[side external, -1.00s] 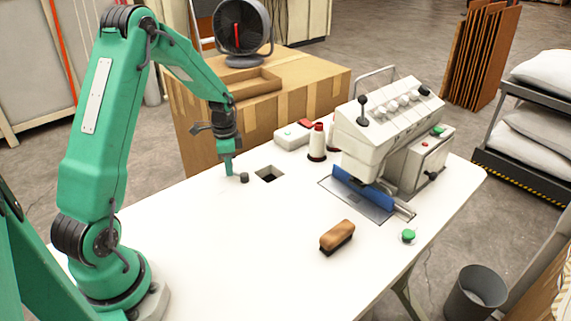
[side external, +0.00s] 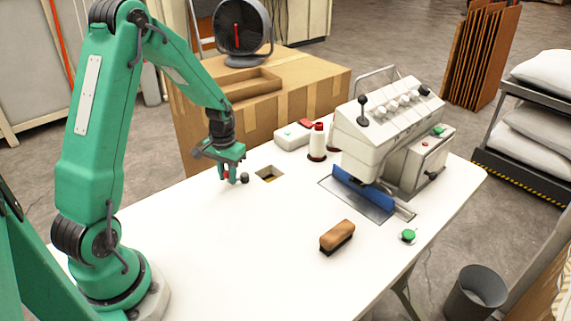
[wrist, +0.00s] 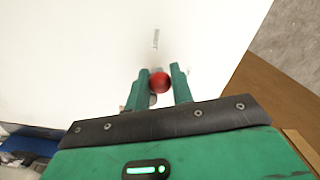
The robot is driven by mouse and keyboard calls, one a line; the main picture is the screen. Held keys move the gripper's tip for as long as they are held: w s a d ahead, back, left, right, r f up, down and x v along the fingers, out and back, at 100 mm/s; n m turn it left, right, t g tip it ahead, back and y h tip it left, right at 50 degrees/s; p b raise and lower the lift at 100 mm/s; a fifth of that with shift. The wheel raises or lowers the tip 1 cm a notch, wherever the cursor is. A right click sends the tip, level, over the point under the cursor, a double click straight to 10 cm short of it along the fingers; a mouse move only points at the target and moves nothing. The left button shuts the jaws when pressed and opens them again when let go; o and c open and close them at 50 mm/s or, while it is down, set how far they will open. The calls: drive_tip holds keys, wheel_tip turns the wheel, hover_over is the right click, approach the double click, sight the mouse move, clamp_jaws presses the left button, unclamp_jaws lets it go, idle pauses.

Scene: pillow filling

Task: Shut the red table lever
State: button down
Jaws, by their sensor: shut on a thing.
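The red lever shows in the wrist view as a round red knob (wrist: 159,82) between the two green fingers of my gripper (wrist: 159,69). In the side view my gripper (side external: 234,179) is low over the white table, with a bit of the red lever (side external: 226,173) between its fingers. The fingers are shut on the knob. The lever's lower part is mostly hidden by the fingers. A square opening (side external: 269,174) in the table lies just right of my gripper, with a yellowish patch inside. A small dark knob (side external: 245,178) stands between them.
A white thread cone (side external: 317,143) and a white box with a red part (side external: 292,135) stand behind the opening. A sewing machine (side external: 385,135) is to the right. A brown brush (side external: 337,236) and green button (side external: 408,236) lie nearer. The table's front left is clear.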

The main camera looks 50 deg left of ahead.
drive_tip(key=shift+d+r+n, duration=0.1)
drive_tip(key=shift+d+n, duration=0.4)
drive_tip(key=shift+n, duration=0.7)
drive_tip(key=c, duration=1.2)
unclamp_jaws()
drive_tip(key=shift+c, duration=0.2)
drive_tip(key=shift+r, duration=3.9)
drive_tip(key=shift+d, duration=0.1)
